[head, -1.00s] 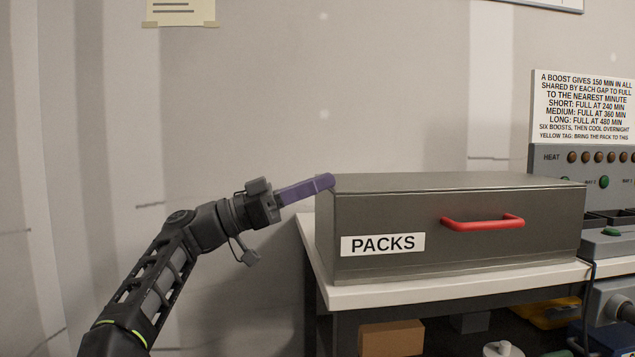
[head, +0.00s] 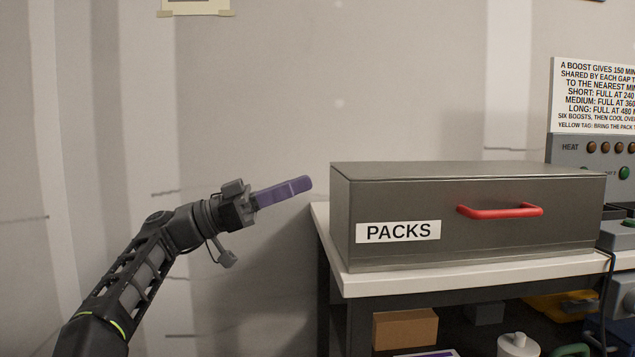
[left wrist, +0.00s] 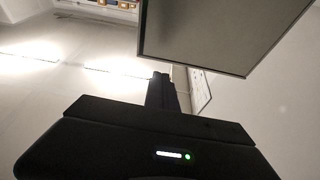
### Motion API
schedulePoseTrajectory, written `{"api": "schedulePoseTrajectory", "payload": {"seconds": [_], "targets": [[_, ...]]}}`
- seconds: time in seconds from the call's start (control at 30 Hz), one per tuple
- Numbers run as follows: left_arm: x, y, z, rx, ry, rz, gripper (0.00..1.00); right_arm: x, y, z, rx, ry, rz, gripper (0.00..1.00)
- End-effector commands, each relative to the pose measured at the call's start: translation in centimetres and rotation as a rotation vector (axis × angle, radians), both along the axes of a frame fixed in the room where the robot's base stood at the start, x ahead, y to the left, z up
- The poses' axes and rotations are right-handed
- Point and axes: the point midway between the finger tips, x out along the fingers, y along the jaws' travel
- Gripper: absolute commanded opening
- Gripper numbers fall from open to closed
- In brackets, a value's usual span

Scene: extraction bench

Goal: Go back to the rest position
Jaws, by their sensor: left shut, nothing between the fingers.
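My left gripper (head: 285,192) has purple fingers and comes in from the left in the head view. Its fingers are shut with nothing between them. It hangs in free air in front of the wall, left of the grey PACKS box (head: 395,205) and apart from it. In the left wrist view the dark fingers (left wrist: 160,92) point away from the camera, and a large grey panel (left wrist: 195,35) fills the upper middle. My right gripper is in neither view.
The PACKS box has a red handle (head: 500,211) and stands on a white bench top (head: 400,282). Below are a cardboard box (head: 405,328) and a white container (head: 518,345). A heat control panel (head: 580,150) and a sign (head: 598,95) are at the right. The space left of the bench is clear.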

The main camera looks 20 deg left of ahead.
Motion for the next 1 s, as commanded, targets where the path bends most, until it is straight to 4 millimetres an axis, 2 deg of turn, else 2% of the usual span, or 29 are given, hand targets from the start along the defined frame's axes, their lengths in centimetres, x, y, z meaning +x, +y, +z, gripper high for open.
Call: {"api": "schedulePoseTrajectory", "payload": {"seconds": [0.13,0.63,0.77,0.87,0.97,1.0], "targets": [[-0.3,0.7,-0.1,-0.001,-0.002,0.000,0.00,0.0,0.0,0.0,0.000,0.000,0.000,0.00],[-0.3,0.7,0.1,-0.012,0.018,-0.007,0.00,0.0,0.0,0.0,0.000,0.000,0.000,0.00],[1.6,1.5,0.0,-0.063,0.132,0.039,0.00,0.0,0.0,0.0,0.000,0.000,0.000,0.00],[4.8,1.9,-2.5,-0.100,0.298,0.109,0.00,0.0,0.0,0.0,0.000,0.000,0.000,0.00],[8.3,2.3,-6.8,-0.128,0.479,0.188,0.00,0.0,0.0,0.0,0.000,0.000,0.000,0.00],[9.6,2.4,-9.0,-0.137,0.552,0.222,0.00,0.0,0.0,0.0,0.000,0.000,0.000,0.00]]}}
